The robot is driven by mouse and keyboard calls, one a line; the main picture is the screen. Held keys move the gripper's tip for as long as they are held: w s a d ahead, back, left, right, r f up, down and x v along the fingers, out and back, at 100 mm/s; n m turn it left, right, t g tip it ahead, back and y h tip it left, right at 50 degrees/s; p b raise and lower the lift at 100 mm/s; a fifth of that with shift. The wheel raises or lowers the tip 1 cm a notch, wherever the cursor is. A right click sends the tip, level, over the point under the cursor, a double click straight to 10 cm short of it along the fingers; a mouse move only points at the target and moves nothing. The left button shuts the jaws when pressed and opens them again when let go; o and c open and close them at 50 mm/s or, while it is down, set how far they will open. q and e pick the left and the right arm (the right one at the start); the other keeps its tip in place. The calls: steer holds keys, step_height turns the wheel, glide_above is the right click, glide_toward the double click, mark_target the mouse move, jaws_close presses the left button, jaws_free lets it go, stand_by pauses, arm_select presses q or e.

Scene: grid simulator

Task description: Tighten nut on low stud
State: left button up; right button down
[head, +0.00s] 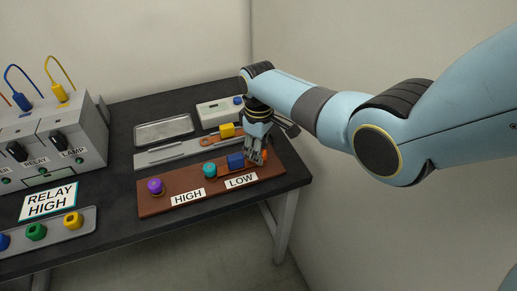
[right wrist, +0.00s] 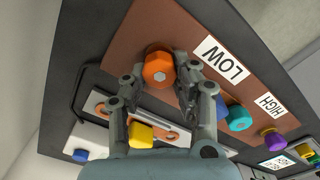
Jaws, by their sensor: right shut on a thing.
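An orange hex nut (right wrist: 158,68) sits at one end of the brown board (head: 165,207), near the LOW label (head: 240,181). A grey stud end shows in its middle. In the head view only a sliver of this nut (head: 265,154) shows beside my right gripper (head: 256,159). In the right wrist view my right gripper (right wrist: 160,80) has its fingers on either side of the nut, shut on it. I cannot tell how far down the stud the nut is. My left gripper is not in view.
Close along the board stand a blue block (head: 236,160), a teal nut (head: 210,170) and a purple nut (head: 155,186). Behind are a yellow block (head: 227,130), a white box (head: 213,115) and an empty tray (head: 163,131). A relay unit (head: 60,150) stands left.

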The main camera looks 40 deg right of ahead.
steer(key=shift+r+m+p, duration=0.15)
steer(key=shift+m+p, duration=0.3)
steer(key=shift+m, duration=0.55)
steer(key=shift+d+m, duration=0.1)
steer(key=shift+m, duration=0.8)
steer(key=shift+f+m, duration=0.2)
steer(key=shift+m, duration=0.5)
steer(key=shift+p, duration=0.3)
steer(key=shift+d+r+m+p, duration=0.15)
steer(key=shift+m+p, duration=0.2)
steer(key=shift+m, duration=0.75)
steer(key=m, duration=0.3)
steer(key=shift+s, duration=0.1)
steer(key=shift+d+m+p, duration=0.1)
steer(key=shift+m+p, duration=0.5)
steer(key=shift+m, duration=2)
